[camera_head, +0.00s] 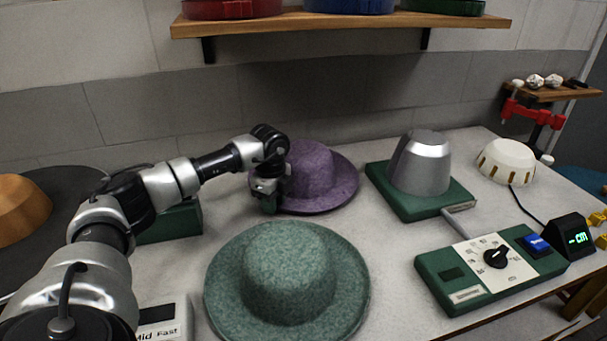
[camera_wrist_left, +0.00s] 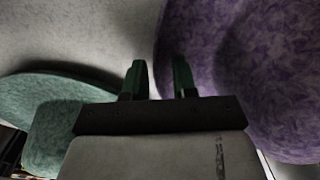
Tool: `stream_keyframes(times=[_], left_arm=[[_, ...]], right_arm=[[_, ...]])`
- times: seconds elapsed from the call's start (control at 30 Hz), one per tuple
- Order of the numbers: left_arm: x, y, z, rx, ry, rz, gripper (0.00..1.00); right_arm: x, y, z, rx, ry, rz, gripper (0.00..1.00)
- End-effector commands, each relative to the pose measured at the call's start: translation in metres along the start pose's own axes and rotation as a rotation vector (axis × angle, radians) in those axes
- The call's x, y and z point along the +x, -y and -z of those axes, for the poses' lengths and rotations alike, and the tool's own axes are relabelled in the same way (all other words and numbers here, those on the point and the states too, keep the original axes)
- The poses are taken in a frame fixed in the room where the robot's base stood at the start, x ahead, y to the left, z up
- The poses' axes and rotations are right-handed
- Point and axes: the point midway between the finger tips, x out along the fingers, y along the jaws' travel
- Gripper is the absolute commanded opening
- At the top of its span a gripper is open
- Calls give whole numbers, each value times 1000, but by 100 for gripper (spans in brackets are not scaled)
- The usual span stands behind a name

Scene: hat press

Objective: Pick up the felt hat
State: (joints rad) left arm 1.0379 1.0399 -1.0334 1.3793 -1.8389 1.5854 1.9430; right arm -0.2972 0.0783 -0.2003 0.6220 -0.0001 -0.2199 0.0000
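A purple felt hat (camera_head: 331,184) lies brim down on the table behind a green felt hat (camera_head: 288,280), which also lies brim down. My left gripper (camera_head: 269,200) points down at the left brim of the purple hat. In the left wrist view its two green fingers (camera_wrist_left: 160,80) are apart. The edge of the purple hat (camera_wrist_left: 225,65) shows between them, with the right finger over the brim. I cannot tell whether they touch it. Part of the green hat (camera_wrist_left: 60,118) shows at the left of that view. My right gripper is not in view.
A silver block on a green base (camera_head: 420,165) stands right of the purple hat, with a cream dome (camera_head: 507,162) beyond. A green control panel (camera_head: 492,271) is at front right. A wooden shelf (camera_head: 340,22) hangs above. An orange-brown hat (camera_head: 20,210) is at far left.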

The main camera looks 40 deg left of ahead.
Motion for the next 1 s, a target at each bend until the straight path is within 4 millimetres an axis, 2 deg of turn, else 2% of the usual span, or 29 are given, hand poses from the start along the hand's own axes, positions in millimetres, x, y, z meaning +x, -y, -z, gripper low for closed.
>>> stream_keyframes(times=[0.03,0.17,0.47,0.57,1.0], left_arm=[[0,0,0,0,0,0,20],[0,0,0,0,0,0,0],[-1,0,0,0,-1,2,0],[-7,1,0,0,-1,4,0],[-86,1,0,0,-1,5,0]], right_arm=[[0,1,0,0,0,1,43],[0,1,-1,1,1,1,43],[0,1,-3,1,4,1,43],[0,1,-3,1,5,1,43],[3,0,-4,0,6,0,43]])
